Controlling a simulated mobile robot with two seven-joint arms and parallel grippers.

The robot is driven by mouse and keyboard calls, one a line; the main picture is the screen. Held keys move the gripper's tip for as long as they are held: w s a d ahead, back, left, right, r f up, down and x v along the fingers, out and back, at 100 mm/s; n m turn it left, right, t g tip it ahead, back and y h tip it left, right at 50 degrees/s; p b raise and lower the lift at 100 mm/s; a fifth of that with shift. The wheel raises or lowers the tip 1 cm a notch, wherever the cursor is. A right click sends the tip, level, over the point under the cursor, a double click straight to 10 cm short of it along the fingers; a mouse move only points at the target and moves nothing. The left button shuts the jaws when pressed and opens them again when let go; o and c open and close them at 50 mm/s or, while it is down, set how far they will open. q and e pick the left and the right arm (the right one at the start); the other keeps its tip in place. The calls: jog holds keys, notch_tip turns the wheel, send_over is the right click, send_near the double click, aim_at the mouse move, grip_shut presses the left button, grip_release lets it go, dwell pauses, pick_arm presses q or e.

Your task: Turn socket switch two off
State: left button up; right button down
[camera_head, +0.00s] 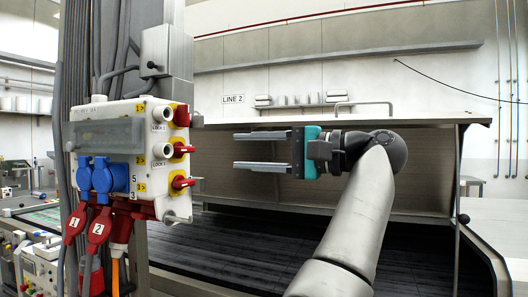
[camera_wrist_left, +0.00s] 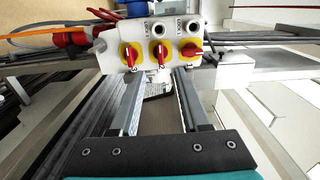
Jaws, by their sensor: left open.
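A pale socket box (camera_head: 148,122) on the left carries three red rotary switches on yellow plates, stacked on its right side: top (camera_head: 181,115), middle (camera_head: 180,149) and bottom (camera_head: 181,182). The top handle lies crosswise to the other two. In the left wrist view they form a row: left (camera_wrist_left: 130,54), middle (camera_wrist_left: 159,52) and right (camera_wrist_left: 190,50); the right handle is crosswise. My left gripper (camera_head: 262,149) is open and empty, to the right of the box, apart from it, at the middle switch's height. Its fingers (camera_wrist_left: 157,75) point toward the middle switch.
Two lock cylinders (camera_head: 162,114) sit beside the upper switches. A grey column with cables (camera_head: 103,45) stands behind. A dark conveyor bed (camera_head: 230,242) lies under a hood.

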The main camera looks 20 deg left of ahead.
pick_arm(q)
jog(key=shift+s+d, duration=0.15)
jog(key=shift+d, duration=1.3)
jog(key=shift+f, duration=0.1)
